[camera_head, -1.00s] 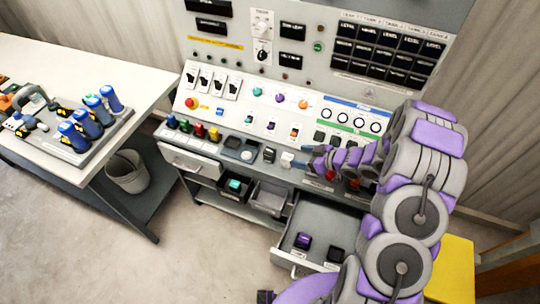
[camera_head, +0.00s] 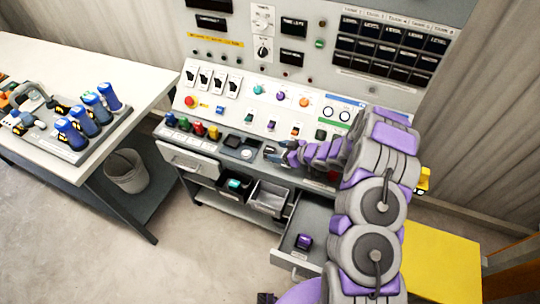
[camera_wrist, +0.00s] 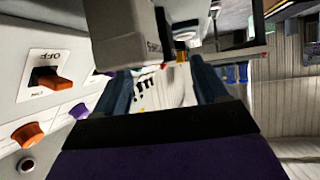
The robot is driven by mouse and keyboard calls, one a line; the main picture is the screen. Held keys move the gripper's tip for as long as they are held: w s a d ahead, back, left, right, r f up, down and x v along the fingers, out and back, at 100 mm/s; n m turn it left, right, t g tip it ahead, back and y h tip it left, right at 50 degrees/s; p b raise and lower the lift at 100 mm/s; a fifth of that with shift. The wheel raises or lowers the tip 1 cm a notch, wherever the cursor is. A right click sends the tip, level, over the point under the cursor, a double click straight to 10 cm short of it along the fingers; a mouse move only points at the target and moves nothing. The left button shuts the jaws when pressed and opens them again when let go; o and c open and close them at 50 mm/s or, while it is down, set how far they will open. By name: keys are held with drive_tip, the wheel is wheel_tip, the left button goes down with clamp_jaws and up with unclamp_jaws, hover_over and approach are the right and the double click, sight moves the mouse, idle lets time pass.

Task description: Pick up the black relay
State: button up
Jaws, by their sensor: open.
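In the head view a small dark block (camera_head: 269,149), possibly the black relay, stands on the console's front ledge. I cannot confirm what it is. My gripper (camera_head: 277,155) is beside it, low over the ledge, and partly covers it. In the wrist view the two dark blue fingers of my gripper (camera_wrist: 165,88) are apart. A large grey block (camera_wrist: 124,36) with partly readable lettering looms just beyond them. I cannot tell whether it touches a finger. The right part of the open drawer is hidden behind my arm.
The open drawer (camera_head: 284,257) holds a purple block (camera_head: 304,242). Grey bins (camera_head: 268,196) sit under the console. An orange switch (camera_wrist: 52,80) and orange knob (camera_wrist: 27,134) are close on the left in the wrist view. A table with blue-handled tools (camera_head: 75,133) stands left.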

drive_tip(key=shift+x, duration=1.4)
drive_tip(key=c, duration=1.2)
drive_tip(key=shift+r, duration=0.1)
drive_tip(key=shift+c, duration=0.2)
